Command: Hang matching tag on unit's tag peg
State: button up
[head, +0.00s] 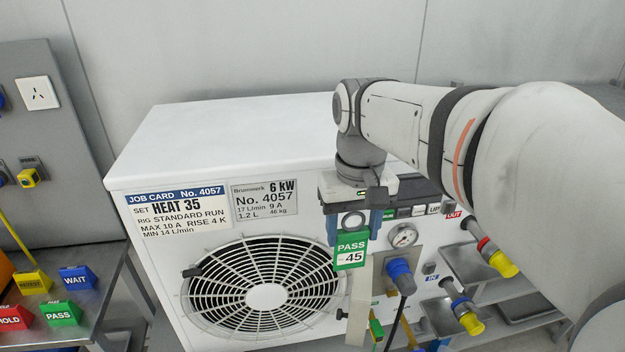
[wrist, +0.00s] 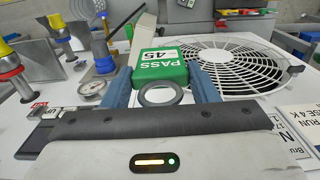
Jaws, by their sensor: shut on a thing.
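A green PASS 45 tag (head: 351,250) with a grey ring at its top hangs in my gripper (head: 353,225) in front of the white unit (head: 225,125). In the wrist view the tag (wrist: 160,66) and its ring lie between the two blue fingers of my gripper (wrist: 160,90), which is shut on it. The unit's job card (head: 178,211) reads No. 4057, SET HEAT 35, and its plate (head: 264,200) also reads No. 4057. I cannot make out the tag peg; my gripper and arm cover part of the unit's front.
At the lower left, a bench holds blocks marked WAIT (head: 77,279), PASS (head: 61,313), HOLD (head: 15,318) and a yellow one (head: 33,282). A gauge (head: 403,236), a blue plug (head: 400,276) and yellow-ended hose couplings (head: 500,262) stick out right of the fan (head: 265,297).

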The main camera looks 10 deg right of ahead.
jog(key=shift+w+f+p, duration=0.2)
jog(key=shift+w+p, duration=0.2)
jog(key=shift+w, duration=3.2)
jog(key=shift+f, duration=0.1)
jog(key=shift+f, duration=0.1)
jog(key=o, duration=1.4)
jog(key=shift+f, duration=0.1)
